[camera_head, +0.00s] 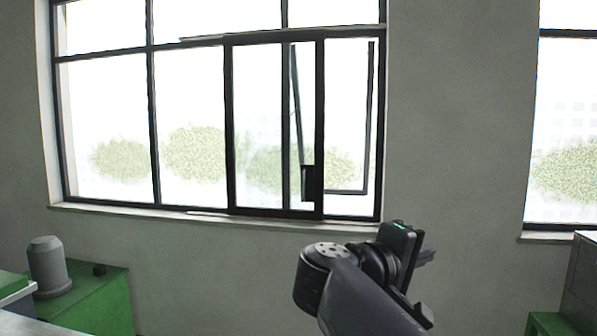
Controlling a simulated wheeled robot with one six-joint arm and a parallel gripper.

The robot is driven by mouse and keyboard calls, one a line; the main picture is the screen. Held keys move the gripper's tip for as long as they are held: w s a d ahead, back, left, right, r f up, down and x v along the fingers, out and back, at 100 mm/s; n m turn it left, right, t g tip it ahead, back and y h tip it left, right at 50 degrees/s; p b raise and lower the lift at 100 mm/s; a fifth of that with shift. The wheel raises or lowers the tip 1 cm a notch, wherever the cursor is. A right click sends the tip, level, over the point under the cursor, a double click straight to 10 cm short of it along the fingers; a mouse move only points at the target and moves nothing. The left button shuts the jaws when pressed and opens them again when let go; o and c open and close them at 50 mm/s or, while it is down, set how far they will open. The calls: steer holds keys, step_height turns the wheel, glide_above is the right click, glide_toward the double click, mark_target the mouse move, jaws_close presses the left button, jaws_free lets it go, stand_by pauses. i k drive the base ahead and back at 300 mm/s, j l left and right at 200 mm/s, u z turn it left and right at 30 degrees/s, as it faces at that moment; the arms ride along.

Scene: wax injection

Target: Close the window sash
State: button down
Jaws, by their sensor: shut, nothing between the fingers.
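The window sash (228,125) is a tall dark-framed pane in the middle of the large window. A dark block like a handle (312,183) sits low on its right upright. A gap with bright outside light (348,120) shows between that upright and the window's right jamb. My gripper (424,257) is at the lower right, below the sill and right of the sash, apart from both. It points away to the right and is shut and empty. Its fingers are small and partly hidden by the wrist.
The sill (130,211) runs under the window. A green cabinet (100,300) with a grey cylinder (48,265) on it stands at the lower left. A grey box-like unit (582,280) and green base are at the right edge. Bare wall surrounds the window's right side.

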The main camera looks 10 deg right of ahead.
mark_target(312, 175)
steer(key=i+l, duration=0.2)
steer(key=i, duration=0.3)
steer(key=i+l, duration=0.25)
steer(key=i, duration=0.3)
steer(key=i+l, duration=0.2)
steer(key=i, duration=0.3)
steer(key=i+j, duration=0.25)
steer(key=i, duration=0.25)
steer(key=i+j, duration=0.25)
steer(key=i, duration=0.3)
steer(key=i+j, duration=0.2)
steer(key=i, duration=0.3)
steer(key=i+j, duration=0.15)
steer(key=j, duration=0.15)
steer(key=i+j, duration=0.1)
steer(key=j, duration=0.2)
steer(key=i+j, duration=0.15)
steer(key=j+z, duration=0.05)
steer(key=j, duration=0.05)
